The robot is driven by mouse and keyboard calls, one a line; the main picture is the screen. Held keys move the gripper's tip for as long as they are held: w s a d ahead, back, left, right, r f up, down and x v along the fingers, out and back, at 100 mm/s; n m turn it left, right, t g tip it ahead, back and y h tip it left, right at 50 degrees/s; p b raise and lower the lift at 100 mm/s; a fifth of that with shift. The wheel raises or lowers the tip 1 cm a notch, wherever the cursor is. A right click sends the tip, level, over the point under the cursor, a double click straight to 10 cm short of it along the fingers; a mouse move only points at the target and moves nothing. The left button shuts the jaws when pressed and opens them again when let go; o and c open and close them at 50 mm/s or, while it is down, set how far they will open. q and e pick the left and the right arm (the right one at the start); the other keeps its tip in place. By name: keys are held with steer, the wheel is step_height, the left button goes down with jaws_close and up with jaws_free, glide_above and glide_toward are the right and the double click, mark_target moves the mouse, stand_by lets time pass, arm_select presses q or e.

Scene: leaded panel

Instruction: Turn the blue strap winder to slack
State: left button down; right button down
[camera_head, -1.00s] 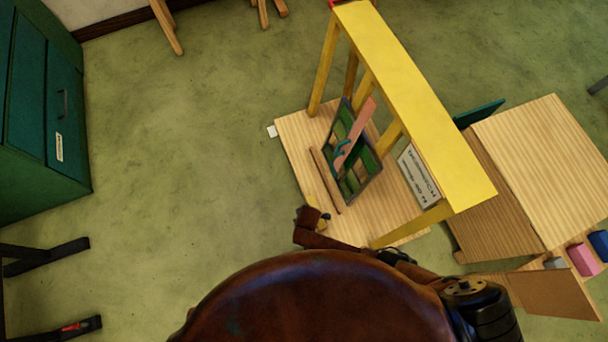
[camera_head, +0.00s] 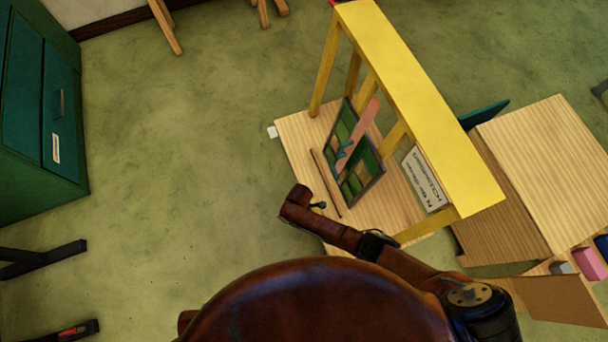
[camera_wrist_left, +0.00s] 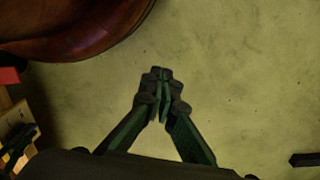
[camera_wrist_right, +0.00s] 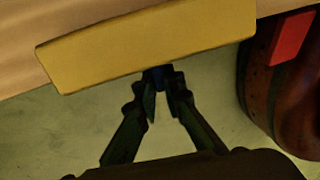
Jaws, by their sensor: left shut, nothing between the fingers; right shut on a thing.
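The leaded panel (camera_head: 369,189) stands tilted on the wooden board (camera_head: 298,150), with green and tan panes and a pink bar (camera_head: 366,124) across it. In the right wrist view, my right gripper (camera_wrist_right: 163,82) is shut on a small dark blue piece, the strap winder (camera_wrist_right: 158,74), at the lower edge of a yellow block (camera_wrist_right: 150,46). Much of the winder is hidden by the fingers. In the head view my right arm reaches over the board's near edge; its fingers are hidden. My left gripper (camera_wrist_left: 161,90) is shut and empty above the floor in the left wrist view.
A yellow frame (camera_head: 420,105) stands over the board, with a printed sign (camera_head: 424,180) beside its leg. A wooden box (camera_head: 545,170) stands at the right, with pink (camera_head: 589,264) and grey blocks near it. A green cabinet (camera_head: 40,110) stands left.

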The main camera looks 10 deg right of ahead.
arm_select(q)
step_height(320, 180, up, 8)
steer(key=d+f+b, duration=0.1)
steer(key=b, duration=0.1)
arm_select(e)
steer(key=shift+w+a+f+g, duration=0.15)
steer(key=shift+f+g, duration=0.1)
steer(key=shift+g, duration=0.65)
steer(key=shift+g+h+b, duration=0.3)
steer(key=shift+g+b, duration=0.3)
steer(key=shift+b, duration=0.35)
arm_select(q)
steer(key=w+d+f+t+h, duration=0.1)
steer(key=w+d+f, duration=0.2)
steer(key=w+f, duration=0.1)
steer(key=shift+w+t, duration=0.2)
steer(key=shift+t, duration=0.2)
arm_select(e)
steer(key=shift+r, duration=0.1)
steer(key=c, duration=2)
jaws_free()
steer(key=shift+w, duration=0.1)
steer(key=shift+c, duration=0.2)
